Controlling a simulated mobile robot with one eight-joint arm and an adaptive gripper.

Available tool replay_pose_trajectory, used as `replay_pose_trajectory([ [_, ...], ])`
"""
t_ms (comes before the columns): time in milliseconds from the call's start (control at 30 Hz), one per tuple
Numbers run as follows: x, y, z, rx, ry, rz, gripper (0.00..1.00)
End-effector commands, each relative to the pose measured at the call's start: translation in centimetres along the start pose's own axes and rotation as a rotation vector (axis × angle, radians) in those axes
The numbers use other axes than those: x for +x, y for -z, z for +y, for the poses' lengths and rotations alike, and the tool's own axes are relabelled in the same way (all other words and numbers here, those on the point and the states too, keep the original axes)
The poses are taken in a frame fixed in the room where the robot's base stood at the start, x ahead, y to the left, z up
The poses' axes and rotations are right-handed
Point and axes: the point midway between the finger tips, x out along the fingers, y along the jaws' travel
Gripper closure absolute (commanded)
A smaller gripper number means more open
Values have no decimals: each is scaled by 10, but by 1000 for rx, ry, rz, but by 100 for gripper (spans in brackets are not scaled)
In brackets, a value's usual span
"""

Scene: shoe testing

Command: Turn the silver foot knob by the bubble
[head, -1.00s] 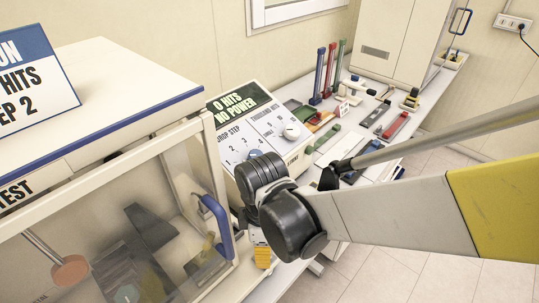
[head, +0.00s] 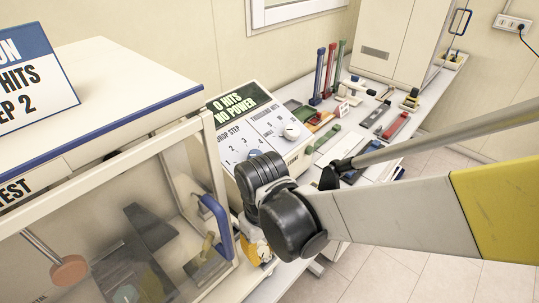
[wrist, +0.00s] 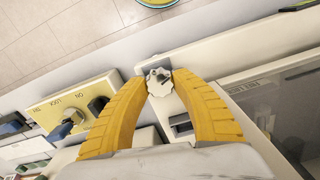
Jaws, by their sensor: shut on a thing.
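In the head view my gripper (head: 258,247) is low beside the clear-fronted test cabinet (head: 215,222), at the near edge of the bench. The knob is hidden there behind my arm and gripper. I cannot make out the bubble for certain in either view.
A yellow panel (wrist: 72,103) with a blue knob and a black knob lies left of my fingers in the wrist view. The cabinet's blue handle (head: 217,225) is close to my gripper. A control box (head: 262,125) stands behind. Floor (head: 375,270) is clear at right.

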Motion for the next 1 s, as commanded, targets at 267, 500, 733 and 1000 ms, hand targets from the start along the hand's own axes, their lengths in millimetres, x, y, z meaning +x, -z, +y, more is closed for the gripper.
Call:
replay_pose_trajectory([
  [267, 0, 1, 0, 121, 0, 2, 98],
  [500, 0, 1, 0, 158, 0, 2, 98],
  [733, 0, 1, 0, 161, 0, 2, 98],
  [1000, 0, 1, 0, 160, 0, 2, 44],
])
